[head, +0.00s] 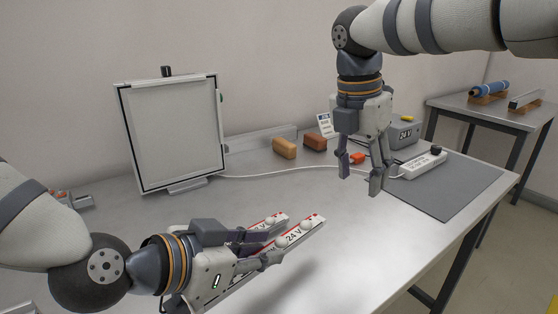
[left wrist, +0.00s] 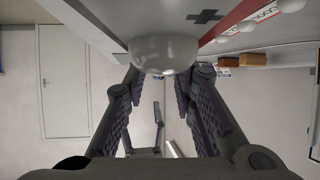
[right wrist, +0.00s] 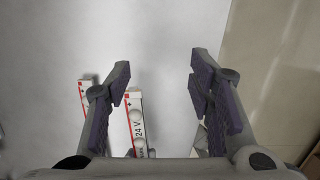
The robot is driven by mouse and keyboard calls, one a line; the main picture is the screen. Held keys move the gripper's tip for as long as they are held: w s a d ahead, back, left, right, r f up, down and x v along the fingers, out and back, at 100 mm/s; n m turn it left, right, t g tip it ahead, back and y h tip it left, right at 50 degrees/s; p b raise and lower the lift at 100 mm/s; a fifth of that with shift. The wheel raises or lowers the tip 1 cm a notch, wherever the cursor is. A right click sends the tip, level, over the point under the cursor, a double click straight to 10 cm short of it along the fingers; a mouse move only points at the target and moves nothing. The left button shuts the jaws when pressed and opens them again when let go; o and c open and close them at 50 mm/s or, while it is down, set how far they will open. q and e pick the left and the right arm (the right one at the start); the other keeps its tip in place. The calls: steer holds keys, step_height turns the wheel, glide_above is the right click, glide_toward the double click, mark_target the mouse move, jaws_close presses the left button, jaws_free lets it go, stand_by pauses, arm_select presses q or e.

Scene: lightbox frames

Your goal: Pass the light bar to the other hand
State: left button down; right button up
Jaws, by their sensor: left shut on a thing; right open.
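A white light bar (head: 308,229) with red edging, round white bulbs and a "24 V" mark is held in my left gripper (head: 268,246). It slants up and right from the fingers, seemingly above the table. In the left wrist view a bulb (left wrist: 163,52) of it sits close between the fingers. A second, similar bar (head: 270,219) lies just behind it, partly hidden by a finger. My right gripper (head: 360,182) is open and empty, pointing down, right of and beyond the held bar's end. In the right wrist view the held bar (right wrist: 136,120) shows near the left finger.
A framed light panel (head: 172,135) stands at the back left of the table. Tan (head: 284,148) and brown (head: 315,142) blocks sit near the wall. A power strip (head: 423,163) and grey mat (head: 455,190) are at the right. The table's middle is clear.

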step_height(320, 180, up, 5)
steer(key=n+y, duration=0.1)
steer(key=y, duration=0.1)
glide_above(279, 238)
steer(key=w, duration=0.1)
steer(key=shift+g, duration=0.4)
step_height(279, 238, down, 12)
steer(key=shift+f, duration=0.1)
steer(key=shift+c, duration=0.3)
jaws_close()
arm_select(q)
steer(key=c, duration=1.2)
jaws_free()
steer(key=shift+s+d, duration=0.1)
steer(key=shift+c, duration=0.2)
arm_select(e)
steer(key=shift+a, duration=0.1)
